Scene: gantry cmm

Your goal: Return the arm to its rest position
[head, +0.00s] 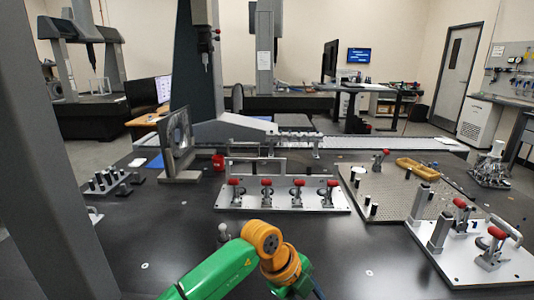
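A green and orange jointed arm (225,268) rises into the bottom middle of the head view. It looks like one of mine, but I cannot tell which side it belongs to. It bends at an orange joint (262,238) above the dark table (150,245), and its far part runs down out of the picture. Its end is hidden below the frame edge. Neither of my grippers shows, so I cannot see whether they hold anything.
A plate with red-handled clamps (283,202) lies ahead of the arm. Another clamp plate (462,262) is at the right, by a perforated plate (400,192). A grey upright bracket (180,177) and a gantry column (198,70) stand behind. The table's front left is mostly bare.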

